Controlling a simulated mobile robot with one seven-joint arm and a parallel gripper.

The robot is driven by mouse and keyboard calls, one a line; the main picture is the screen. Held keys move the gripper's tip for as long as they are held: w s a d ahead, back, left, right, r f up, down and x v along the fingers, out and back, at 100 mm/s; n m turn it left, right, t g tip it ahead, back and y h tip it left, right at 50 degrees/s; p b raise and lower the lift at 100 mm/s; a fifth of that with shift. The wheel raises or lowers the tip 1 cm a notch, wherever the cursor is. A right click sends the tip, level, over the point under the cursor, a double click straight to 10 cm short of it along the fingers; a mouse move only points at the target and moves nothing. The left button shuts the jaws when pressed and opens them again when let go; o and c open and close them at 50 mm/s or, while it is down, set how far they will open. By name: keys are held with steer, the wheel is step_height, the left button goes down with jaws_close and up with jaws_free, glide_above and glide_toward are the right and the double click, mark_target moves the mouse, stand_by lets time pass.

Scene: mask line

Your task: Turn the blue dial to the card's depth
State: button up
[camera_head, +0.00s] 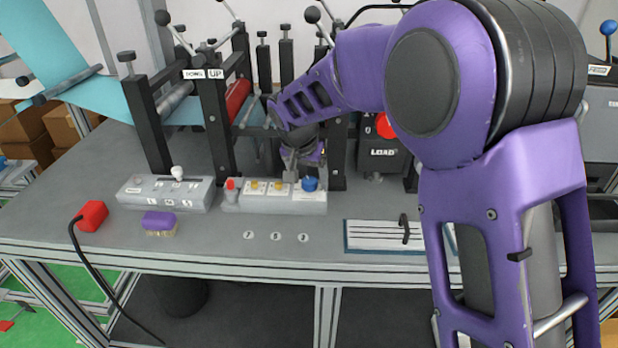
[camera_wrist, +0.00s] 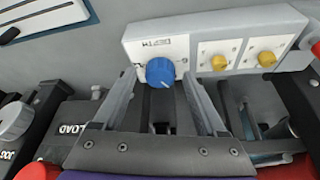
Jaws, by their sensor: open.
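The blue dial (camera_head: 309,184) sits at the right end of a pale grey control box (camera_head: 275,206) on the bench. In the wrist view, the blue dial (camera_wrist: 160,72) has a printed label beside it. My gripper (camera_head: 290,174) is open above the box, just left of and behind the dial in the head view. In the wrist view, the tips of my gripper (camera_wrist: 159,78) show on either side of the dial with gaps; I cannot tell whether they reach its height. No card can be made out for certain; a white lined board (camera_head: 375,236) lies at front right.
Two yellow knobs (camera_wrist: 219,62) and a red button (camera_head: 231,184) share the box. Another switch box (camera_head: 166,192), a purple-backed brush (camera_head: 159,222) and a red block (camera_head: 92,215) stand left. Black posts and rollers rise behind. The bench front is mostly clear.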

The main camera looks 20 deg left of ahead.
steer(key=shift+c, duration=0.2)
jaws_close()
steer(key=shift+d+n, duration=0.1)
steer(key=shift+n, duration=0.2)
steer(key=shift+n+y+p, duration=0.35)
steer(key=shift+n+y, duration=0.25)
steer(key=shift+n, duration=0.4)
steer(key=n+p, duration=0.1)
steer(key=n+y+p, duration=0.1)
steer(key=n, duration=0.1)
steer(key=shift+w+d+r+n+g, duration=0.1)
steer(key=shift+d+r+n+g, duration=0.1)
steer(key=shift+n+g, duration=0.1)
steer(key=n+y+p, duration=0.1)
steer(key=n+p, duration=0.2)
steer(key=shift+g, duration=0.4)
steer(key=shift+f+n+g+y+p, duration=0.15)
steer(key=shift+n+y+p, duration=0.15)
steer(key=shift+n, duration=0.35)
steer(key=shift+n+g+y+p, duration=0.2)
steer(key=shift+n+p, duration=0.2)
steer(key=shift+n, duration=0.25)
